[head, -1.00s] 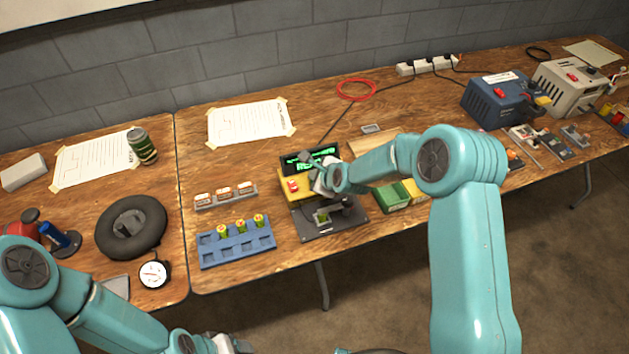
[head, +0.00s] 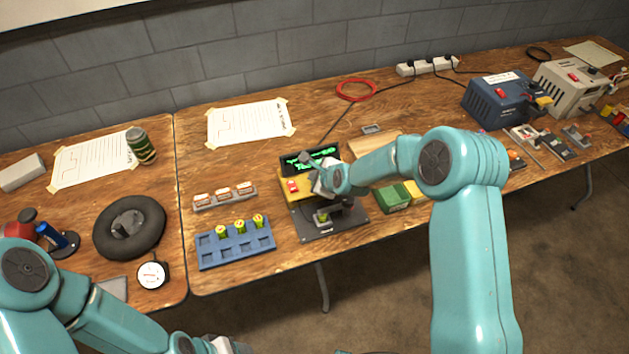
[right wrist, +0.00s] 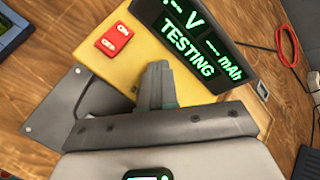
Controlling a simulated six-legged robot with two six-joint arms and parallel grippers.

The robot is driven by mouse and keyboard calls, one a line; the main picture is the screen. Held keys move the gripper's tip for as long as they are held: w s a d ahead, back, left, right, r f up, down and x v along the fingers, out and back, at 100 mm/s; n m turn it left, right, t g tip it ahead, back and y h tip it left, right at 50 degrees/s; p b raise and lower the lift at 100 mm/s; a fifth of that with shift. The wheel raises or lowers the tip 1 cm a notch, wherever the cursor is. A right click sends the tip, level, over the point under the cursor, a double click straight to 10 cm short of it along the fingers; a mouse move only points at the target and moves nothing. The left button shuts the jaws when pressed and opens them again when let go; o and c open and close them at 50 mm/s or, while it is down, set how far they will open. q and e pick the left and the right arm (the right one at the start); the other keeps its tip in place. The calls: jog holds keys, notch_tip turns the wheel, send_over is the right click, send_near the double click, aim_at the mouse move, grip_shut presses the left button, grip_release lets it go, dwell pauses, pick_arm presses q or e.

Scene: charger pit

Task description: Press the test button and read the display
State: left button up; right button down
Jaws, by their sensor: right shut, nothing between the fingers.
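The tester (head: 335,226) stands on the table with a dark base and a yellow panel (right wrist: 118,65). The panel carries a red ON/OFF switch (right wrist: 114,40). Its black display (head: 320,158) shows green text; in the right wrist view the display (right wrist: 196,43) reads dashes before V and mAh, with TESTING below. My right gripper (head: 322,184) is shut and empty, its fingertips (right wrist: 157,82) down at the yellow panel beside the switch. No test button shows; the fingers may hide it. A green cell (head: 322,217) sits low in the tester. Only part of my left gripper (head: 225,346) shows at the bottom edge.
A blue rack (head: 235,245) with several cells and a grey strip of small modules (head: 222,198) lie left of the tester. Green (head: 391,199) and yellow bins stand close on its right. A red cable (head: 357,89) lies behind.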

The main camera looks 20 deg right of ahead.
jog(key=shift+r, duration=0.8)
jog(key=shift+r+p, duration=1.65)
jog(key=shift+r, duration=0.9)
